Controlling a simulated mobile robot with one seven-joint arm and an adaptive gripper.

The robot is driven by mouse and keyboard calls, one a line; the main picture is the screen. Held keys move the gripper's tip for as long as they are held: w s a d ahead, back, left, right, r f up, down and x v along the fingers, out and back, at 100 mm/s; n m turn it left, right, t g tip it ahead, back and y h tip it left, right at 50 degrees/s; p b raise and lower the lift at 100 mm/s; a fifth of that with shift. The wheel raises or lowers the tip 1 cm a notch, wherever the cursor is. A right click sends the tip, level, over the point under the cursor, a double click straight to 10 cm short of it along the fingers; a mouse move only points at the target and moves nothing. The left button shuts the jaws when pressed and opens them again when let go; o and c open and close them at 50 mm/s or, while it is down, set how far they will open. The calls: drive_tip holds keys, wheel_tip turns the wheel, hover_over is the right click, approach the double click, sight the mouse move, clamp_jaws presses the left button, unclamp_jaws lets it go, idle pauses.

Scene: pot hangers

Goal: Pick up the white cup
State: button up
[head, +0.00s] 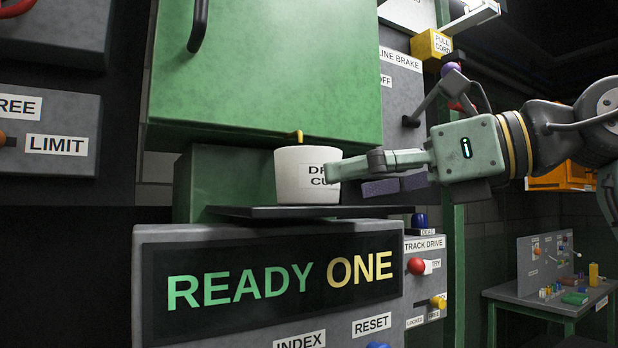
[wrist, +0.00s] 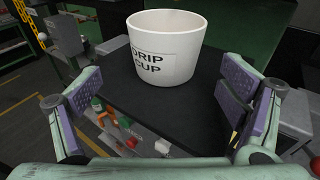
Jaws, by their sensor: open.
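The white cup (head: 292,178) stands upright on a dark tray (head: 262,212) under the green machine housing. Its label reads "DRIP CUP", partly covered by my gripper in the head view. In the wrist view the white cup (wrist: 178,72) is ahead, near the top middle, with its open rim facing up. My gripper (head: 345,172) comes in from the right, level with the cup. In the wrist view its two purple-padded fingers (wrist: 157,104) are spread wide, one on each side and nearer the camera than most of the cup. I see no finger touching it.
A small yellow spout (head: 299,137) sits just above the cup under the green housing (head: 270,70). Below the tray is a panel reading "READY ONE" (head: 280,280). Labelled controls stand at the right, with a red knob (head: 416,266). A workbench (head: 555,300) is far right.

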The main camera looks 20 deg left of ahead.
sight(320, 180)
drive_tip(key=a+p, duration=0.1)
drive_tip(key=a, duration=0.1)
drive_tip(key=w+a+p, duration=0.1)
drive_tip(key=a, duration=0.1)
drive_tip(key=shift+a+f, duration=0.1)
drive_tip(key=shift+a, duration=0.1)
drive_tip(key=shift+a+f, duration=0.15)
drive_tip(key=shift+a, duration=0.25)
drive_tip(key=c, duration=1.8)
drive_tip(key=shift+d, duration=0.1)
